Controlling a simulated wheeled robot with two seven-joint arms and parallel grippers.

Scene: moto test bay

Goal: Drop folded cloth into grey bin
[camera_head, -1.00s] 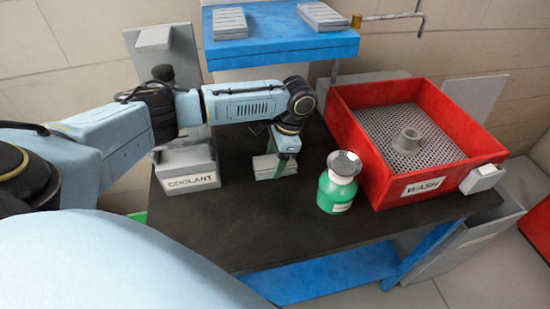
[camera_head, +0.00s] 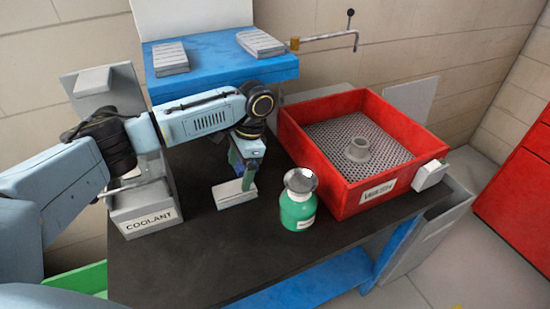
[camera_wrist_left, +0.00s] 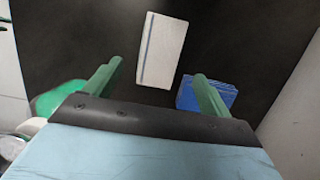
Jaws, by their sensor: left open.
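The folded cloth (camera_head: 234,194) is a flat, pale, block-like piece on the dark table top. My left gripper (camera_head: 246,176) is open, with its green fingers just above and beside the cloth's right end. In the left wrist view, the cloth (camera_wrist_left: 163,50) lies beyond the gap between the open green fingers (camera_wrist_left: 158,70), and nothing is held. A grey container (camera_head: 440,225) stands low beyond the table's right edge, largely hidden; I cannot tell whether it is the grey bin. My right gripper is out of view.
A green bottle (camera_head: 297,212) with a grey cap stands right of the cloth. Behind it is a red wash tray (camera_head: 340,197). A grey coolant box (camera_head: 145,212) stands left, and a blue shelf (camera_head: 215,72) is behind. The table front (camera_head: 215,260) is clear.

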